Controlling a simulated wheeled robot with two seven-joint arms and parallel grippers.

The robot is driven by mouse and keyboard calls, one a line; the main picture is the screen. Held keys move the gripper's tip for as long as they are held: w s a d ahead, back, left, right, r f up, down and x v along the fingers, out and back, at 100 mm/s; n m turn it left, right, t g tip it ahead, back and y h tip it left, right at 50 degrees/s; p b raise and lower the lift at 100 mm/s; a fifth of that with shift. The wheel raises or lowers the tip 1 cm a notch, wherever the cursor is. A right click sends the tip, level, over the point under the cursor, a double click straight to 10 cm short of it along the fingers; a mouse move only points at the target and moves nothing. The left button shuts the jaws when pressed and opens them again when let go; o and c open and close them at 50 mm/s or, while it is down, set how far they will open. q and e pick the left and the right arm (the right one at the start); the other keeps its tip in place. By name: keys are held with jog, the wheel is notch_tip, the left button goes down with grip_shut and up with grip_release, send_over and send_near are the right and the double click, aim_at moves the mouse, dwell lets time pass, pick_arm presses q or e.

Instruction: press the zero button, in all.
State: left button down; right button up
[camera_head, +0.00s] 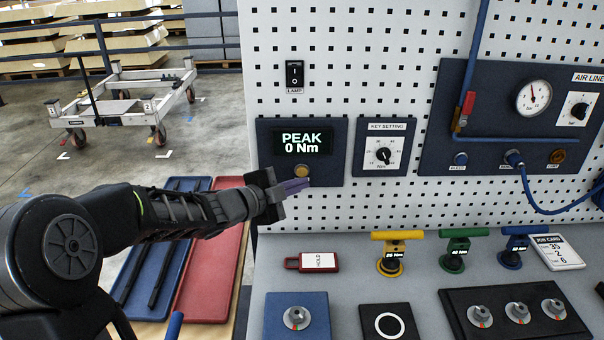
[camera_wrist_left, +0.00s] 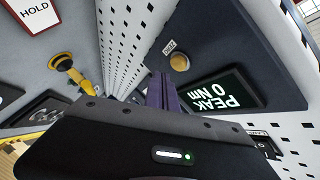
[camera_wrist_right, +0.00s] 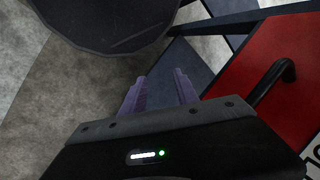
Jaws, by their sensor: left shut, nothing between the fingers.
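The zero button (camera_head: 301,171) is a round amber button under the display (camera_head: 302,142), which reads "PEAK 0 Nm", on a dark blue panel. The button also shows in the left wrist view (camera_wrist_left: 180,62), beside a small label. My left gripper (camera_head: 304,185) is shut and empty, its purple fingertips just below the button in the head view. In the left wrist view the fingertips (camera_wrist_left: 161,76) appear beside the button, with a visible gap in the picture. I cannot tell how far they are from the panel. My right gripper (camera_wrist_right: 159,84) is open and empty, seen only in its own wrist view.
A key setting dial (camera_head: 384,155) is right of the display panel, and a lamp switch (camera_head: 295,74) is above. On the bench are a red HOLD tag (camera_head: 291,263) and yellow, green and blue T-handled tools. Near my right gripper is a red surface (camera_wrist_right: 285,65).

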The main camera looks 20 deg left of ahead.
pick_arm(q)
jog(key=shift+s+d, duration=0.3)
jog(key=shift+s, duration=0.3)
jog(key=shift+s+d, duration=0.25)
jog(key=shift+s, duration=0.35)
jog(key=shift+s+d, duration=0.3)
jog(key=shift+s, duration=0.3)
